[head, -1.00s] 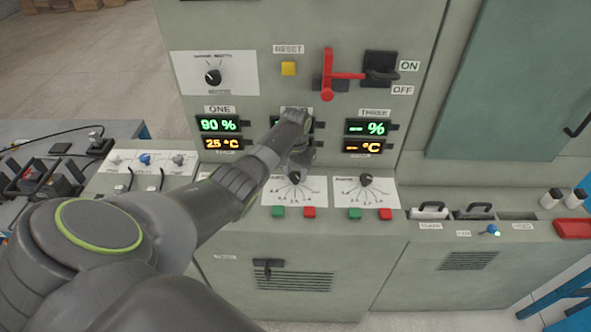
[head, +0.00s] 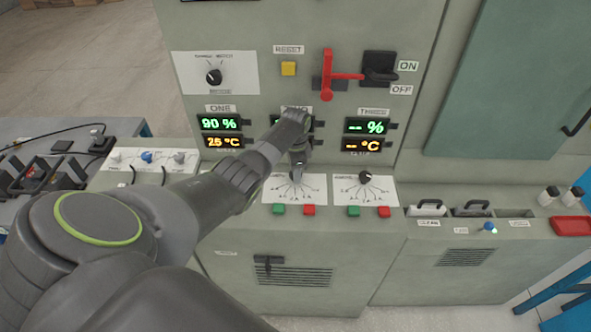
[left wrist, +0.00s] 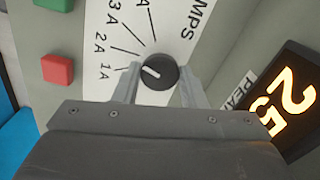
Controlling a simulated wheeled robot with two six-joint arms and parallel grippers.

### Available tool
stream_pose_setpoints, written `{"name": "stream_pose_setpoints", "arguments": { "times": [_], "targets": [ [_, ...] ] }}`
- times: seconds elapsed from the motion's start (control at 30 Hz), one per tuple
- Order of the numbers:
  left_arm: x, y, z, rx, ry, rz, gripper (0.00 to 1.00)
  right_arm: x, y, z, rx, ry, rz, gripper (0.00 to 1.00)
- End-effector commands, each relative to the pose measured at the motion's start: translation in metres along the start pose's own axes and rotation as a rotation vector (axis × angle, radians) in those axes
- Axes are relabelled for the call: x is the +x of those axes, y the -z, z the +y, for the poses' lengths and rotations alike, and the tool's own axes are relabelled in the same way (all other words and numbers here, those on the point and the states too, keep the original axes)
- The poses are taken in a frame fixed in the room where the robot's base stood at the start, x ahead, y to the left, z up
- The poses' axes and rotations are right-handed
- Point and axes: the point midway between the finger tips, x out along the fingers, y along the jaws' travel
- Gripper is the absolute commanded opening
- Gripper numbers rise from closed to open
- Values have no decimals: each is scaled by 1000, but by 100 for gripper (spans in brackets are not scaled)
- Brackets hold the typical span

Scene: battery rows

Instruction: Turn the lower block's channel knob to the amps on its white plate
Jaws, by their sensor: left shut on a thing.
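The black channel knob (left wrist: 159,72) with a white pointer line sits on a white plate (left wrist: 180,30) marked AMPS, with 1A, 2A and 3A by its ticks. My left gripper (left wrist: 158,80) is shut on the knob, one finger on each side. The pointer lies roughly toward the 1A side; its exact mark is hard to tell. In the head view my left gripper (head: 298,172) covers this knob on the middle plate (head: 312,190), under the middle display column, which my arm partly hides. My right gripper is not in view.
A second dial (head: 366,177) stands to the right on its own white plate. Green (head: 279,209) and red (head: 309,210) buttons lie below the middle plate. A red lever (head: 327,80) and yellow reset button (head: 288,68) are above. Batteries sit in slots at the right.

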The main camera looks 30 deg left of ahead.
Motion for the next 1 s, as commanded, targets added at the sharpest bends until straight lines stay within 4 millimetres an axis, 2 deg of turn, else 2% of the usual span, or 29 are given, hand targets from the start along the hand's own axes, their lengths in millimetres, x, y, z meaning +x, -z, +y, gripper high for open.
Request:
{"name": "stream_pose_setpoints", "arguments": {
  "times": [0.4, 0.97, 1.0],
  "targets": [
    [-1, 1, 0, 203, 2, 2, 15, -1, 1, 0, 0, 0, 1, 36],
    [-1, 1, 0, 236, 2, 2, 15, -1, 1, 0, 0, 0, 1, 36],
    [-1, 1, 0, 236, 2, 2, 39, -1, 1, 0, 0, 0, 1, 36]
  ]
}}
